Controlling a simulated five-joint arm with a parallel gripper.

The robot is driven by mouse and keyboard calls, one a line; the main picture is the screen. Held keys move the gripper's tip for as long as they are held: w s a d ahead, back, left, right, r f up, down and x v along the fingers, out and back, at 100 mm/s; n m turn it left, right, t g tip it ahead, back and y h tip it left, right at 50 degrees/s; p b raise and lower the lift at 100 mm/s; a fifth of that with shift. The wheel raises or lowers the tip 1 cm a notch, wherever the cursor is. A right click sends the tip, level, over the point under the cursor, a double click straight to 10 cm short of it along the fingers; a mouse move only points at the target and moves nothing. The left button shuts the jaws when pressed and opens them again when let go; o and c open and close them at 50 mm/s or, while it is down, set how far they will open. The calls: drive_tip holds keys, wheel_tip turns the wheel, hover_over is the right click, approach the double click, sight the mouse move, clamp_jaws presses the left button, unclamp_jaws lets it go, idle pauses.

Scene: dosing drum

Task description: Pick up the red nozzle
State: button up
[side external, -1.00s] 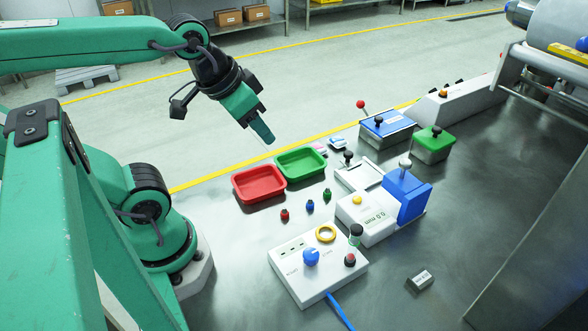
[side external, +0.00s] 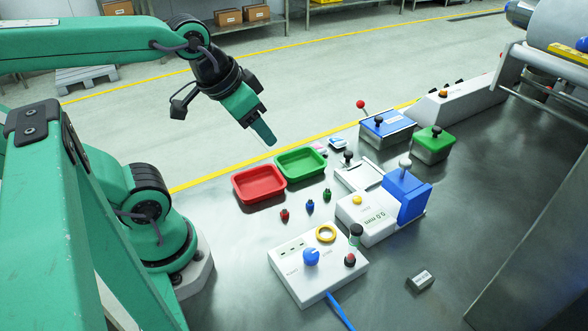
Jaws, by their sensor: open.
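The red nozzle (side external: 284,215) is a small red piece standing on the metal table, in front of the red tray. A blue nozzle (side external: 310,207) and a green nozzle (side external: 327,195) stand in a row to its right. My gripper (side external: 270,141) is open and empty, high above the far side of the trays, well apart from the red nozzle. Only one finger shows clearly from this side.
The red tray (side external: 238,183) and green tray (side external: 280,165) lie behind the nozzles. A white control box (side external: 292,277) with a blue knob and yellow ring stands in front. A white-and-blue gauge device (side external: 368,232) stands to the right. Bare table lies left of the nozzles.

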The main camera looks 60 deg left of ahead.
drive_tip(key=n+g, duration=0.5)
hover_over(284, 208)
wheel_tip(284, 208, down, 16)
drive_tip(key=shift+r, duration=0.1)
drive_tip(key=shift+f, duration=0.45)
drive_tip(key=shift+f, duration=0.1)
drive_tip(key=shift+f, duration=1.2)
drive_tip(key=shift+f, duration=2.6)
